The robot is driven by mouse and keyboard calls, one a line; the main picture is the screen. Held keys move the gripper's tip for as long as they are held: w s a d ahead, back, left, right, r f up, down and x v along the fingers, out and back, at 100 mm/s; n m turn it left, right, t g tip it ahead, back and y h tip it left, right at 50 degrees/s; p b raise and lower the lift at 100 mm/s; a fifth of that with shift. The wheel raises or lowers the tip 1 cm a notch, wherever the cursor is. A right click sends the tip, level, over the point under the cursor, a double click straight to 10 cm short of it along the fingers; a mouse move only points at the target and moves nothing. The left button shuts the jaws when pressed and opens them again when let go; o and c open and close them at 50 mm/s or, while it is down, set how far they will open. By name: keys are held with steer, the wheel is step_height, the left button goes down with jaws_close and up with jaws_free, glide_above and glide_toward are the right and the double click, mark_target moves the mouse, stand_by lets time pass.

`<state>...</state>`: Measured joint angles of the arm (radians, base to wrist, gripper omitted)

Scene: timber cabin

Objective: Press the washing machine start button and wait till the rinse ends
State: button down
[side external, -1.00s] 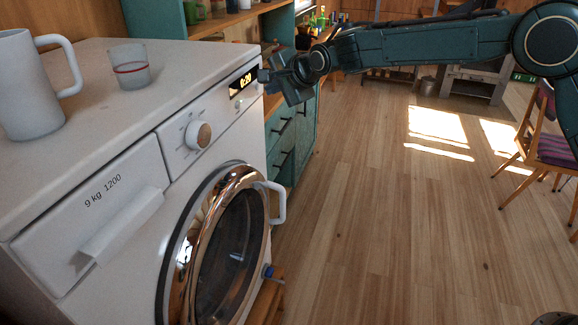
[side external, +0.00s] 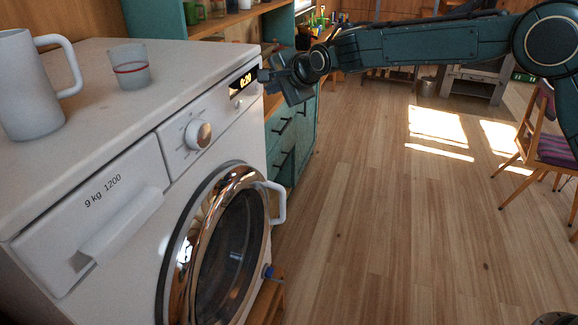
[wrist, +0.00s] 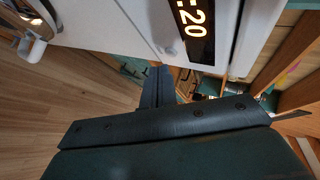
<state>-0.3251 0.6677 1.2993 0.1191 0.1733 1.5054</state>
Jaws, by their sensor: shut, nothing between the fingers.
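The white washing machine (side external: 195,165) stands at the left with its round chrome-rimmed door (side external: 225,245) closed. Its display (side external: 243,80) is lit and seems to read 0:20; in the wrist view the display (wrist: 194,28) shows the digits 20. A small round button (side external: 238,104) sits just below the display, and this button (wrist: 170,50) also shows in the wrist view. My gripper (side external: 264,76) is shut and empty, at the panel's right end beside the display. In the wrist view my gripper's fingers (wrist: 156,86) lie close to the button; I cannot tell whether they touch it.
A white mug (side external: 28,95) and a glass with a red band (side external: 129,70) stand on the machine's top. A dial (side external: 198,134) is left of the display. Teal drawers (side external: 290,150) stand behind.

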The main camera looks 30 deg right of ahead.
steer(key=shift+w+a, duration=0.55)
stand_by(1.1)
steer(key=shift+s+d, duration=0.1)
stand_by(0.3)
steer(key=shift+s+d, duration=0.4)
steer(key=shift+s, duration=0.05)
steer(key=shift+s+d, duration=0.1)
stand_by(0.3)
